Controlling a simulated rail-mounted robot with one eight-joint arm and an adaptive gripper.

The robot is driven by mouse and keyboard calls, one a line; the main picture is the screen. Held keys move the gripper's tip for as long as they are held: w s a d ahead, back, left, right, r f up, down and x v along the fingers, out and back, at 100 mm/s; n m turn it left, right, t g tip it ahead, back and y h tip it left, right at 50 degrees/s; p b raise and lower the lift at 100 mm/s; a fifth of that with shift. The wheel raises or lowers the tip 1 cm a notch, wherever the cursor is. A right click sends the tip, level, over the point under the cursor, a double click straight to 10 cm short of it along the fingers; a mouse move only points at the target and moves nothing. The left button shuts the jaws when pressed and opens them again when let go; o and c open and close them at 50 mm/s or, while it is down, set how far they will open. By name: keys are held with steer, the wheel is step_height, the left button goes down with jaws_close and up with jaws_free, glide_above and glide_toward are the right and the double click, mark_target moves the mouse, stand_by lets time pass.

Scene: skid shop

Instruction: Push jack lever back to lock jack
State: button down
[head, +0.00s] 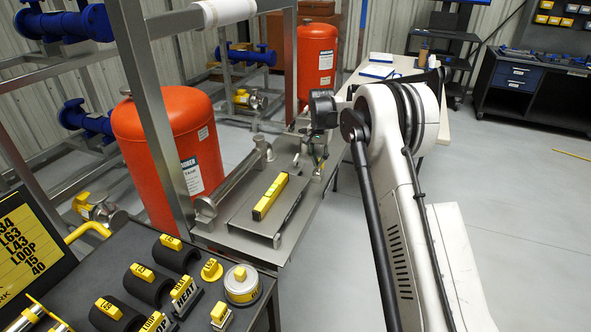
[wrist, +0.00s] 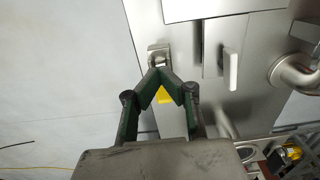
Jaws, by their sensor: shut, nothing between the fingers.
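My gripper (head: 318,158) is at the right edge of the steel skid (head: 236,240) in the head view, low over it. In the wrist view its green fingers meet at the tips (wrist: 159,72), shut and empty. The tips overlap the lower part of a small square metal bracket (wrist: 157,50) at the skid edge; I cannot tell whether they touch. A yellow piece (wrist: 165,96) shows between the finger links, mostly hidden. A pale upright handle (wrist: 231,68) stands to the right, apart from the fingers. I cannot tell for sure which part is the jack lever.
A yellow bar (head: 270,197) lies on a raised plate on the skid. An orange tank (head: 170,140) and a steel frame post (head: 150,110) stand left. A dark tool cart (head: 120,262) with labelled parts is in front. The floor (head: 520,200) on the right is clear.

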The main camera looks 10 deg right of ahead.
step_height(320, 180, up, 6)
steer(key=p, duration=0.1)
steer(key=shift+s+a+p, duration=0.25)
steer(key=shift+s+p, duration=0.05)
steer(key=shift+s, duration=0.05)
stand_by(0.3)
steer(key=s+a+r+n+t, duration=0.2)
steer(key=s+r+n+t, duration=0.1)
steer(key=s+r, duration=1.85)
steer(key=s+f+n+t, duration=0.1)
steer(key=s+f+t, duration=0.1)
steer(key=s, duration=1.3)
steer(key=s+a+f+n+t, duration=0.1)
steer(key=s+f, duration=0.3)
steer(key=s, duration=1.1)
steer(key=shift+f+n+t, duration=0.2)
steer(key=shift+n+t, duration=0.4)
steer(key=shift+n, duration=0.1)
